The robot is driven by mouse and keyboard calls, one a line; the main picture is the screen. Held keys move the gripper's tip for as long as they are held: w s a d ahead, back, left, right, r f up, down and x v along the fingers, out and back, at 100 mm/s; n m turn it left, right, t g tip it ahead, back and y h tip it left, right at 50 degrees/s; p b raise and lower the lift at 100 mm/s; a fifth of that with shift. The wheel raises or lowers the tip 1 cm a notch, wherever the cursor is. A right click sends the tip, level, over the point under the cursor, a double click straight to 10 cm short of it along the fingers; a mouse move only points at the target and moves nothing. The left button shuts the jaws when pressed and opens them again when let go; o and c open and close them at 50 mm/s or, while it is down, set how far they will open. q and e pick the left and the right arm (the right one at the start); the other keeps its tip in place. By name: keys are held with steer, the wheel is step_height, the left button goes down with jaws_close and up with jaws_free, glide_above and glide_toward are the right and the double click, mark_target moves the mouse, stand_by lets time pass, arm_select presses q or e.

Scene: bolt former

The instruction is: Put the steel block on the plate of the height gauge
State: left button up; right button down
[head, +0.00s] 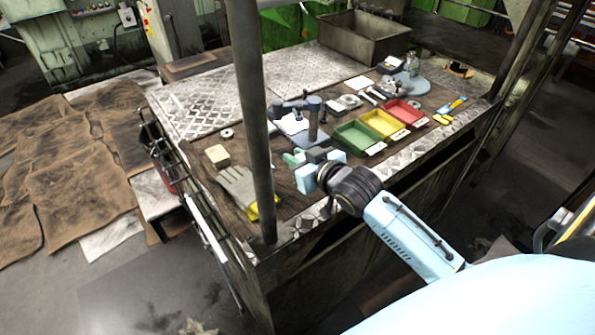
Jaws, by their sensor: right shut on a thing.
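The height gauge (314,118) stands on the bench behind my right gripper, with a dark upright post and an arm reaching left. Its grey-blue plate (312,142) lies low at the foot of the post. My right gripper (316,163) comes in from the lower right, with pale blue fingers, just in front of the gauge. It is shut on a small dark grey piece, apparently the steel block (317,154), mostly hidden by the fingers. Whether the block touches the bench cannot be told. My left gripper is not in view.
Green (357,138), yellow (380,124) and red (404,112) trays stand right of the gauge. A vertical post (254,120) rises in front of the bench.

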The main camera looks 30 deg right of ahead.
steer(key=shift+f, duration=1.35)
steer(key=shift+f+p, duration=0.3)
steer(key=shift+p, duration=0.1)
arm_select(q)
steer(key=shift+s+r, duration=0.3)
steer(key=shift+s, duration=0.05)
arm_select(e)
steer(key=shift+f, duration=0.15)
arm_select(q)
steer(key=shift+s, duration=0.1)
arm_select(e)
steer(key=shift+f, duration=0.2)
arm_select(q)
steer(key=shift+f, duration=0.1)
arm_select(e)
steer(key=c, duration=1.3)
jaws_free()
